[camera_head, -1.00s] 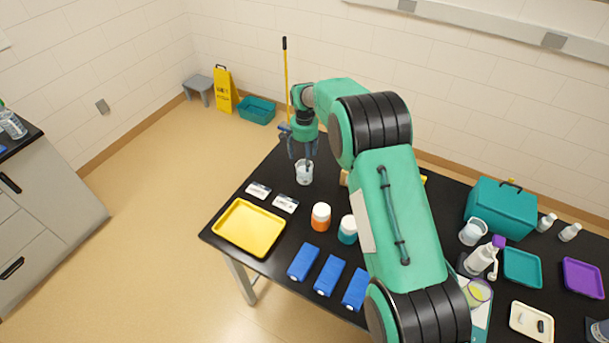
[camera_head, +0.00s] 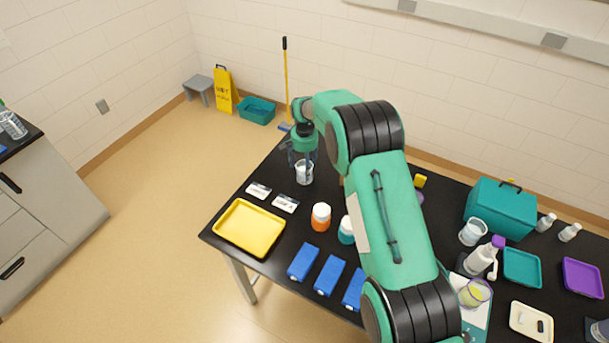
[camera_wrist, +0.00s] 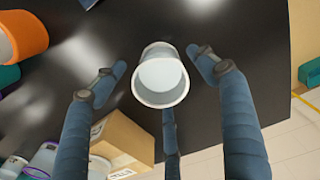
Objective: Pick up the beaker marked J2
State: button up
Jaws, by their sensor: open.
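A clear beaker (camera_head: 304,174) with pale contents stands upright on the black table near its far left edge, behind two white labelled cards (camera_head: 272,197). In the wrist view the beaker (camera_wrist: 161,76) sits between the spread fingers of my gripper (camera_wrist: 160,85), with visible gaps at the sides. My gripper (camera_head: 303,160) is open, pointing down around the upper part of the beaker. No J2 mark is legible on it. Another clear beaker (camera_head: 473,232) stands at the right by the teal case, and one with yellow-green liquid (camera_head: 475,292) is nearer the front; their marks are unreadable.
A yellow tray (camera_head: 249,228), an orange jar with a white lid (camera_head: 321,217) and several blue packs (camera_head: 329,275) lie in front of the beaker. A cardboard box (camera_wrist: 123,138) shows close by in the wrist view. A teal case (camera_head: 500,208) stands at the right.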

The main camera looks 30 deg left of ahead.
jog(key=shift+f, duration=0.7)
jog(key=shift+c, duration=0.2)
jog(key=c, duration=1.3)
